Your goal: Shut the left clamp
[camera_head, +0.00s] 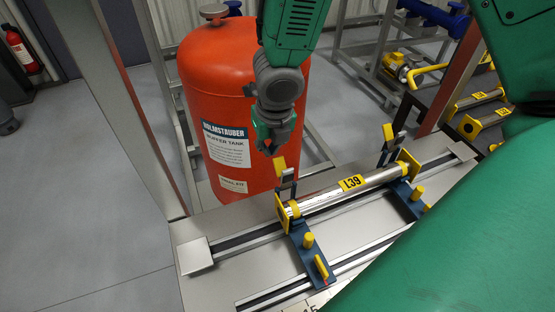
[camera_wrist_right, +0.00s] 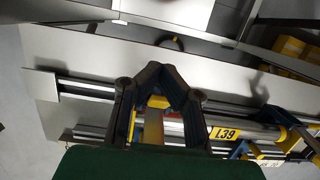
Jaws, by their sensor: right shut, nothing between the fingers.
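A silver tube (camera_head: 340,193) with a yellow L39 label lies across two blue clamps on the bench. The left clamp (camera_head: 304,245) is blue with yellow parts, and its arm with a yellow tip (camera_head: 280,166) stands upright behind the tube's left end. The right clamp (camera_head: 410,197) also has an upright arm. My right gripper (camera_head: 270,148) is shut and empty, above and just left of the left clamp's raised arm; contact cannot be told. In the wrist view its fingers (camera_wrist_right: 160,70) meet, with yellow and red clamp parts behind them. My left gripper is not in view.
The clamps stand on a grey bench plate (camera_head: 220,281) with metal rails. An orange buffer tank (camera_head: 225,95) stands close behind the bench and gripper. A rack with yellow-ended tubes (camera_head: 476,102) is at the right. The plate's left end is clear.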

